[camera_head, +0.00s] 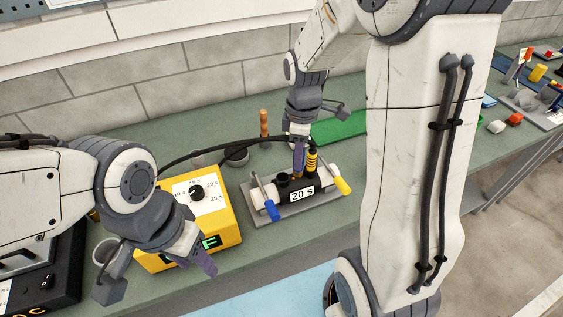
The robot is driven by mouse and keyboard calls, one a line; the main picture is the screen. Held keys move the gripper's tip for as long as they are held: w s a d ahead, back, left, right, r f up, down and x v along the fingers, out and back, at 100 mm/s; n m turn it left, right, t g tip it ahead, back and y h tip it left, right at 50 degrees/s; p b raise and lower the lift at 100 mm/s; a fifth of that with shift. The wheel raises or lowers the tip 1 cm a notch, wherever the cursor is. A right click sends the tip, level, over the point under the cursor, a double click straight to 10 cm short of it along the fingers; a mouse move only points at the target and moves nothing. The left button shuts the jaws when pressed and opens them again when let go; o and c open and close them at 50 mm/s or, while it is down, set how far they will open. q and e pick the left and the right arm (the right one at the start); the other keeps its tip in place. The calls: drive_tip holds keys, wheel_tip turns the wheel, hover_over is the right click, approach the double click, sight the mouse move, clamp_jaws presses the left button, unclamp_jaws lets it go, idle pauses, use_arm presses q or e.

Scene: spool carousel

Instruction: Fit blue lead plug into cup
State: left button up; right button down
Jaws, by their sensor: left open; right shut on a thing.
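My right gripper (299,168) points down over the black "20 s" block (302,194) on a grey base plate. It is shut on what I take to be the blue lead plug, which its fingers hide almost wholly. A yellow-and-black banded plug (311,161) stands upright just right of it. A dark round cup (283,178) shows on the block left of the fingers. I cannot tell whether the held plug touches a cup. My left gripper (205,262) is open by the front of the yellow timer box (223,218), with nothing visible in it.
A black cable (215,148) arches behind the timer box towards my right gripper. A wooden peg (264,123) and a green mat (340,128) are behind. My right arm hides part of the bench.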

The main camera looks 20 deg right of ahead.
drive_tip(key=w+a+f, duration=0.1)
drive_tip(key=f, duration=0.1)
drive_tip(key=w+f+p, duration=0.1)
drive_tip(key=f, duration=0.1)
drive_tip(key=w+a+f+p, duration=0.1)
drive_tip(key=w, duration=0.1)
drive_tip(key=shift+a+f, duration=0.3)
drive_tip(key=shift+f, duration=0.1)
drive_tip(key=shift+f+p, duration=0.35)
drive_tip(key=shift+f, duration=0.2)
drive_tip(key=shift+f, duration=0.1)
drive_tip(key=c, duration=0.6)
unclamp_jaws()
